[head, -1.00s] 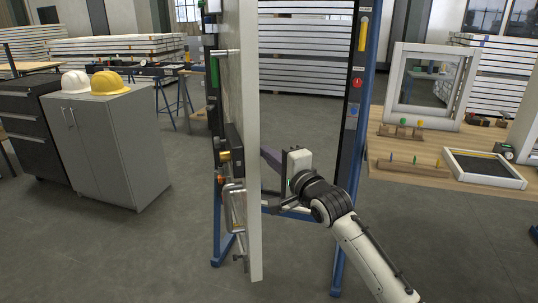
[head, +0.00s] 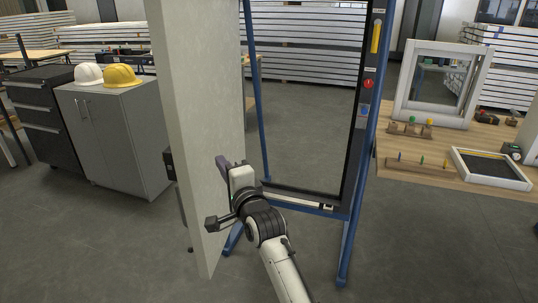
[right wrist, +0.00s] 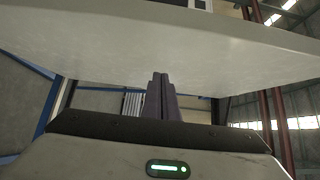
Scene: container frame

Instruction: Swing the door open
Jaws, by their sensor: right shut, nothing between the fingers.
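The door (head: 200,120) is a tall pale panel that stands swung out from its blue and black frame (head: 355,160) in the head view. Its broad pale face is turned toward the right. A dark fitting shows at its left edge. My right gripper (head: 222,162) is shut and empty, beside the right face of the door, with its fingers pointing away from me. In the right wrist view the shut fingers (right wrist: 161,95) point at the pale door face (right wrist: 160,45); I cannot tell whether they touch it. My left gripper is not in view.
A grey cabinet (head: 125,140) with a white helmet (head: 88,73) and a yellow helmet (head: 122,75) stands to the left. A wooden table (head: 430,150) with window frames and small parts stands to the right. The doorway is open, and its foot has a low crossbar.

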